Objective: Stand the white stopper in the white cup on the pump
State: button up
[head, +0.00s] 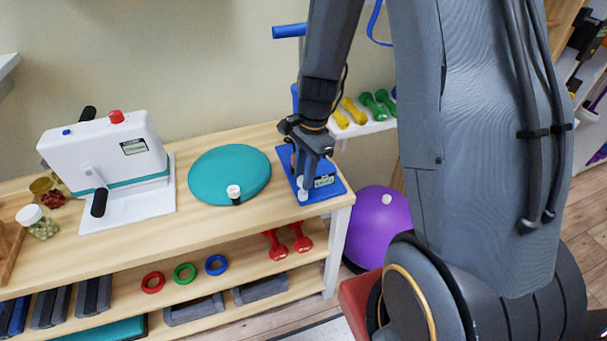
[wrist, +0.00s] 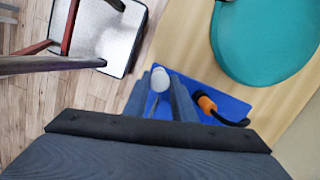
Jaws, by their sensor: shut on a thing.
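The blue pump (head: 333,187) stands at the right end of the wooden table; its blue base also shows in the wrist view (wrist: 232,106). My gripper (head: 303,180) points down over the left part of the base. In the wrist view my gripper (wrist: 162,100) is shut on a slim pale piece, which I take to be the white stopper (wrist: 153,102). A round white shape (wrist: 160,79) is at the fingertips, and a white spot (head: 302,194) shows there in the head view. I cannot tell the cup from the stopper's end, nor whether they touch.
A teal disc (head: 215,170) lies left of the pump, with a small white-topped black item (head: 234,192) at its front edge. An orange-and-black part (wrist: 208,104) lies beside my fingers. A white hand-crank machine (head: 110,155) stands further left.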

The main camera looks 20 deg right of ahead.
jog(key=shift+f+b, duration=0.6)
jog(key=shift+f, duration=0.75)
dwell(0.8)
jog(key=o, duration=1.1)
jog(key=shift+c, duration=0.2)
jog(key=shift+o, duration=0.2)
jog(key=shift+r+p, duration=3.35)
jog(key=shift+r, duration=0.15)
